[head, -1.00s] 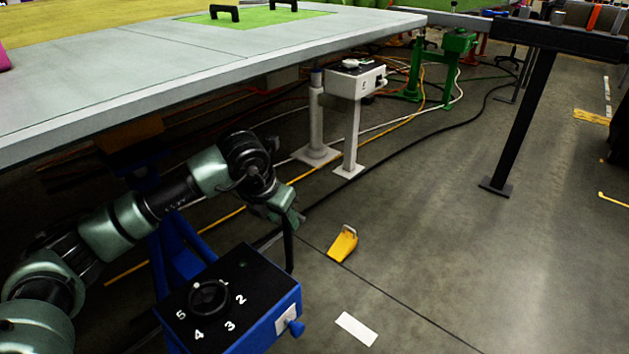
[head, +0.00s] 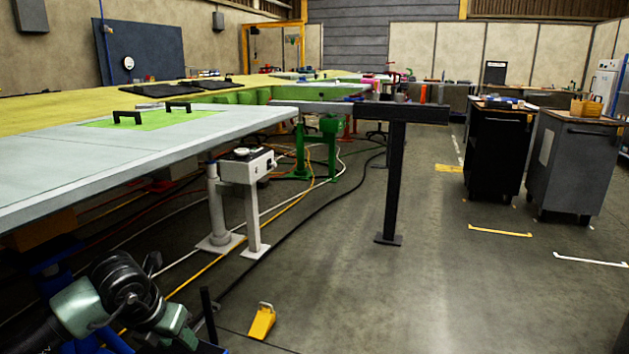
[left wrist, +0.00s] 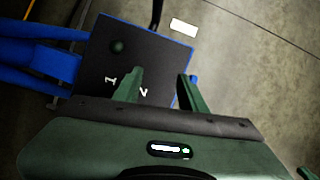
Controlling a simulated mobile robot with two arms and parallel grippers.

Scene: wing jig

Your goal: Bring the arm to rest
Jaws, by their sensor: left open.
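The gripper hides part of the box top, and the dial does not show.
A grey table (head: 60,172) runs along the left above the arm. A white switch box on a stand (head: 247,168), a black post (head: 395,185) and a yellow wedge (head: 262,321) stand ahead. Cables cross the floor. The aisle at right is open up to the carts (head: 497,155).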

